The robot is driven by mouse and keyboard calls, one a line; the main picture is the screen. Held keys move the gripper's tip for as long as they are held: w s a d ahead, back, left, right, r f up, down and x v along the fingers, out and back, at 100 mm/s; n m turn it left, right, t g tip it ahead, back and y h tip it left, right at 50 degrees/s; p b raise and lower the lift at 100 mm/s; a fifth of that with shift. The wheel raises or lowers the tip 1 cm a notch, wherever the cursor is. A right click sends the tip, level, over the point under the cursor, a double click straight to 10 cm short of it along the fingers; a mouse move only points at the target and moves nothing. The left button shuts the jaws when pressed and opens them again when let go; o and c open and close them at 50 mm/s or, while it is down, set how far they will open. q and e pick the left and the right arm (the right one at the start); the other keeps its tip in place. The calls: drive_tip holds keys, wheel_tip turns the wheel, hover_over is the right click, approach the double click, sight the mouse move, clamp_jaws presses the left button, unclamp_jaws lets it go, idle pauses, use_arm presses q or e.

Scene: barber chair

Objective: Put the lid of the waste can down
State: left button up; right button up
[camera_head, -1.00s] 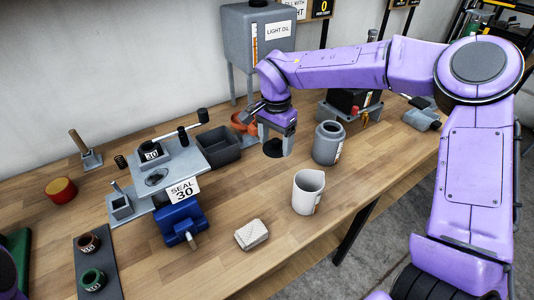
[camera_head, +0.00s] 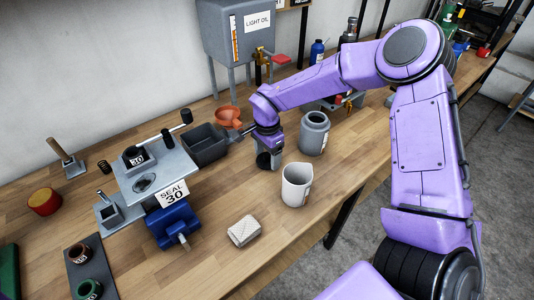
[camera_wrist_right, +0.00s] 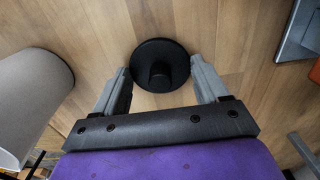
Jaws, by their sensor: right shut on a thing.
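A round black lid with a raised knob (camera_wrist_right: 160,62) is between the fingertips of my right gripper (camera_wrist_right: 161,84) in the right wrist view. I cannot tell whether the lid touches the wood. The open grey can (camera_head: 314,132), likely the waste can, stands upright behind and right of the gripper. My left gripper is not in view.
A white mug (camera_head: 296,186) stands close in front of the gripper. A dark open tray (camera_head: 204,147) and an orange funnel (camera_head: 228,117) are to its left. A folded cloth (camera_head: 244,231) lies nearer. Bare wood (camera_head: 235,185) lies left of the mug.

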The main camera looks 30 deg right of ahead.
sight(267, 154)
drive_tip(key=shift+s, duration=0.1)
drive_tip(key=shift+f, duration=0.15)
drive_tip(key=o, duration=1)
drive_tip(key=shift+w+f, duration=0.15)
drive_tip(key=shift+w, duration=0.15)
drive_tip(key=shift+s+r, duration=0.15)
drive_tip(key=shift+r, duration=0.1)
wheel_tip(267, 154, up, 12)
drive_tip(key=shift+r+b, duration=0.1)
drive_tip(key=shift+b, duration=0.4)
